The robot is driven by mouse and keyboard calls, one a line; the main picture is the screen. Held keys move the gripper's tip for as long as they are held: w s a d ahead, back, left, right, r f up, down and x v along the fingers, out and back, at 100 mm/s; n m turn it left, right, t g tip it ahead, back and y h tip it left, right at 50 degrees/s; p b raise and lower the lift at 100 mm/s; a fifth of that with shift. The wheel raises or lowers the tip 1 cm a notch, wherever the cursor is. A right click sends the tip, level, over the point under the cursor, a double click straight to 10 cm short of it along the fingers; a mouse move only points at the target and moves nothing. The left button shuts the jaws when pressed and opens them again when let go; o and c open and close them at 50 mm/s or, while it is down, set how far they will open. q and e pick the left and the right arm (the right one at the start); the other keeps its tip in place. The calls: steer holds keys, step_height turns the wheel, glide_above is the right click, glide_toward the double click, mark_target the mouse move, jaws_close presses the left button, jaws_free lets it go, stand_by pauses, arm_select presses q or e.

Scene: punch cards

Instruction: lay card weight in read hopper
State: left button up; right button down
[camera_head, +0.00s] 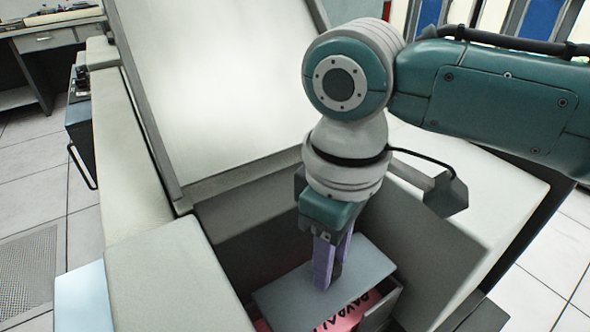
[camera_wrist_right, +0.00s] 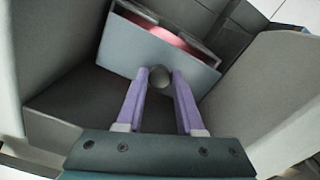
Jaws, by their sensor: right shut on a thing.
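The card weight (camera_head: 362,268) is a flat grey plate with a round dark knob. My right gripper (camera_head: 328,282) points down into the hopper, its purple fingers shut on the knob; in the right wrist view the fingers (camera_wrist_right: 160,77) hold the knob from both sides. The weight (camera_wrist_right: 118,50) is over a red card deck (camera_head: 345,318) with dark lettering and hides most of it. I cannot tell whether the weight touches the cards. The read hopper (camera_head: 245,250) is a dark-walled recess around them. My left gripper is not in view.
Pale machine housing (camera_head: 165,285) borders the recess on the left, and a large sloping light panel (camera_head: 225,80) rises behind it. A grey desk (camera_head: 45,40) stands at the far left. Tiled floor shows on both sides.

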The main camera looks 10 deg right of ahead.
mark_target(327, 294)
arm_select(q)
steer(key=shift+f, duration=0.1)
arm_select(e)
steer(key=shift+f+b, duration=0.8)
steer(key=shift+f, duration=0.4)
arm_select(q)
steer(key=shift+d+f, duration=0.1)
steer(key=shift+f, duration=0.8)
arm_select(e)
steer(key=shift+f, duration=0.25)
steer(key=shift+f, duration=0.1)
arm_select(q)
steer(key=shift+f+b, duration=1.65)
steer(key=shift+b, duration=0.15)
arm_select(e)
steer(key=shift+f, duration=2.55)
steer(key=shift+c, duration=2.3)
jaws_free()
